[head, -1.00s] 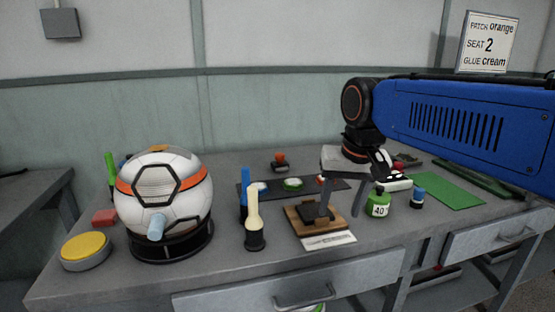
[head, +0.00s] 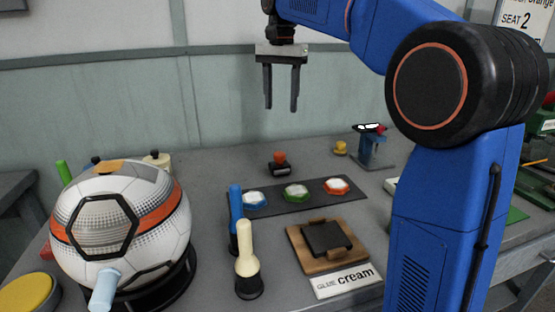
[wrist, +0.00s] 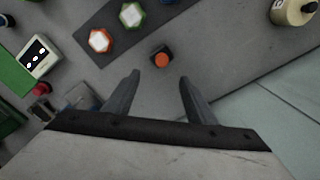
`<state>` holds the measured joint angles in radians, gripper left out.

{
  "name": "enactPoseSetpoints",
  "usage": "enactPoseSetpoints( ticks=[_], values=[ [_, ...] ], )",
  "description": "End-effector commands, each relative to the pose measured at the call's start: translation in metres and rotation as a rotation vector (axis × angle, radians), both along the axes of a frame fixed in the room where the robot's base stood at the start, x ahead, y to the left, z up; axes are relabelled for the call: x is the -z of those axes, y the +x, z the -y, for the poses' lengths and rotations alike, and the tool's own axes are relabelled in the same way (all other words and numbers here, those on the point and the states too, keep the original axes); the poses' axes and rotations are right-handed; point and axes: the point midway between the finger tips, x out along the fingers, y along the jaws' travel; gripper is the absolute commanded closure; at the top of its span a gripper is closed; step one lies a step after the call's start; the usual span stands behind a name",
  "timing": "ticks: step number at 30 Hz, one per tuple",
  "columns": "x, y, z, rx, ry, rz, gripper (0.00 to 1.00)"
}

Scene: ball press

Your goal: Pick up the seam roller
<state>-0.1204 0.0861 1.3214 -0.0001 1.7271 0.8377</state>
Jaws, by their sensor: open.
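A small dark block with an orange knob (head: 279,163) stands upright at the back of the bench in the head view. I take it to be the seam roller, but its roller cannot be made out. It also shows in the wrist view (wrist: 161,60), just beyond the fingertips and between their lines. My gripper (head: 281,108) hangs fingers down, above the knob and apart from it. In the wrist view its fingers (wrist: 160,77) are spread with nothing between them.
A dark strip (head: 283,202) with blue, green and red hexagonal pieces lies in front of the knobbed block. A wooden block (head: 298,246), a cream-topped tool (head: 247,262) and a large ball (head: 120,235) stand nearer. A yellow knob (head: 340,147) stands to the right. Bare bench surrounds the knobbed block.

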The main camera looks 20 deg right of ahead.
Motion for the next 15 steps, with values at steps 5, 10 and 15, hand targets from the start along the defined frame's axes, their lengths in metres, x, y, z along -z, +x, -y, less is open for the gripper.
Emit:
enactPoseSetpoints(
  ticks=[5, 10, 15],
  values=[
    [0.004, 0.005, -0.002, 0.013, -0.001, -0.009, 0.50],
    [0.030, 0.004, -0.002, 0.013, -0.001, -0.011, 0.50],
    [0.060, 0.004, -0.002, 0.012, -0.001, -0.009, 0.50]
  ],
)
